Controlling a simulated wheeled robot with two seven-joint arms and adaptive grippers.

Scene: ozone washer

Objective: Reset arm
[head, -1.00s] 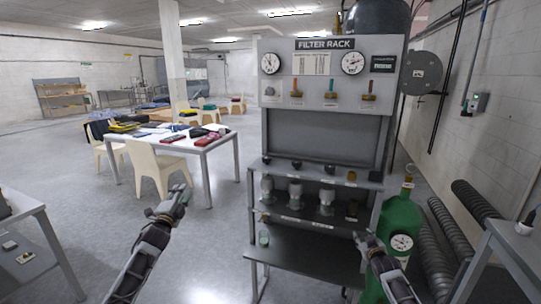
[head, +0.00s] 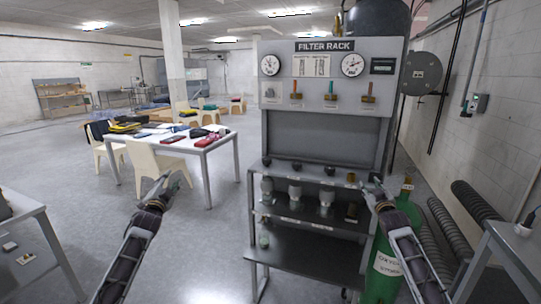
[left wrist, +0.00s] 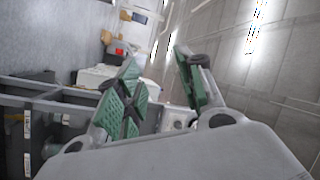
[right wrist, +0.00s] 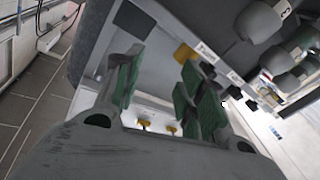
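My left gripper (head: 170,186) is raised over the open floor to the left of the filter rack (head: 320,140). In the left wrist view its green-padded fingers (left wrist: 158,82) stand apart with nothing between them. My right gripper (head: 373,186) is at the right front of the filter rack, near the end of its upper shelf. I cannot tell whether it touches the shelf. In the right wrist view its green-padded fingers (right wrist: 162,88) are apart and empty, with the rack behind them.
The rack shelves hold several dark and grey filter parts (head: 295,190). A green oxygen cylinder (head: 386,262) stands beside the rack, partly behind my right arm. A white table (head: 205,148) with chairs is at the left. Another table (head: 48,240) is at the near left. Floor between is clear.

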